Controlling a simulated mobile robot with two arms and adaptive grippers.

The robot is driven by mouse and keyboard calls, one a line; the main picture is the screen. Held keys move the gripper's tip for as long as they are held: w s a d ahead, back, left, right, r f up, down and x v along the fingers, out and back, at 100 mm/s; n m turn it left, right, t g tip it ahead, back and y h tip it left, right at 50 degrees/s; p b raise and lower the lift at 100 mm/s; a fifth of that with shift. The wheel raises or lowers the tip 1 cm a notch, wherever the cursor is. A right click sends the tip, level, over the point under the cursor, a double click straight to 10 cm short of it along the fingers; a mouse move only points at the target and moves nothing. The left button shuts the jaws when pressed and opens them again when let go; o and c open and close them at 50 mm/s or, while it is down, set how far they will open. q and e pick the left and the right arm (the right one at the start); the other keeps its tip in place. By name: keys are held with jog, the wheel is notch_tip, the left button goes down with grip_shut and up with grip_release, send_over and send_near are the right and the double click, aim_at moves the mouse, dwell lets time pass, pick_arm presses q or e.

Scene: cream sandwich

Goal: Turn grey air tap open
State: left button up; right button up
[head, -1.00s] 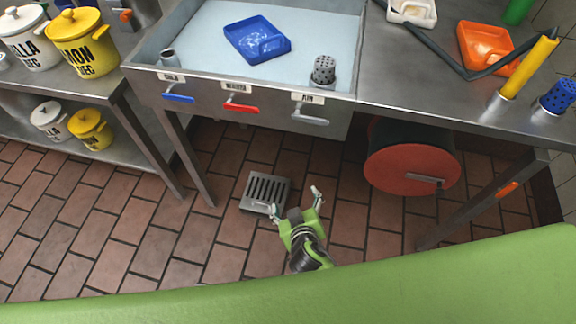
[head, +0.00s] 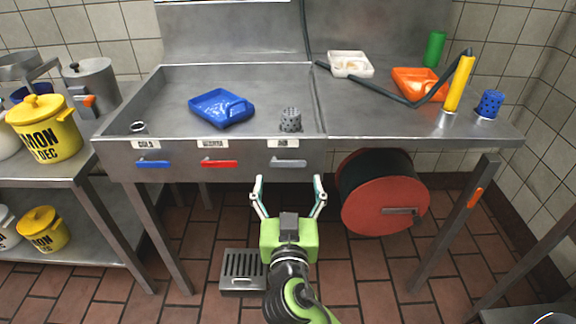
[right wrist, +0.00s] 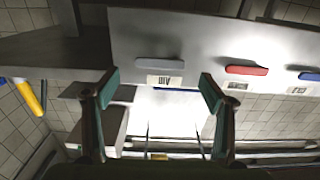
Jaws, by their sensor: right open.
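The grey air tap (head: 289,163) is a short lever on the front of the steel sink unit, under a white label. It lies level, pointing right, and is the rightmost of three taps. In the right wrist view the grey tap (right wrist: 159,64) shows upside down, ahead of and between my fingers. My right gripper (head: 289,188) is open and empty, with its fingers spread below and in front of the grey tap, apart from it. The right wrist view also shows both fingers of the right gripper (right wrist: 159,85). My left gripper is not in view.
A red tap (head: 219,163) and a blue tap (head: 153,163) sit to the left of the grey one. A red hose reel (head: 386,206) hangs under the counter at right. A floor drain (head: 242,268) lies below. The space before the grey tap is clear.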

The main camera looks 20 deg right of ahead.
aim_at(288, 165)
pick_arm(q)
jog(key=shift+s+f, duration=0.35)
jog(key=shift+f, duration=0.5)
pick_arm(e)
jog(key=x, duration=0.5)
jog(key=shift+w+d, duration=0.1)
jog(key=shift+w, duration=0.3)
jog(key=c, duration=1.6)
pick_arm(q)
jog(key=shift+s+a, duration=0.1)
pick_arm(e)
jog(key=shift+f, duration=0.1)
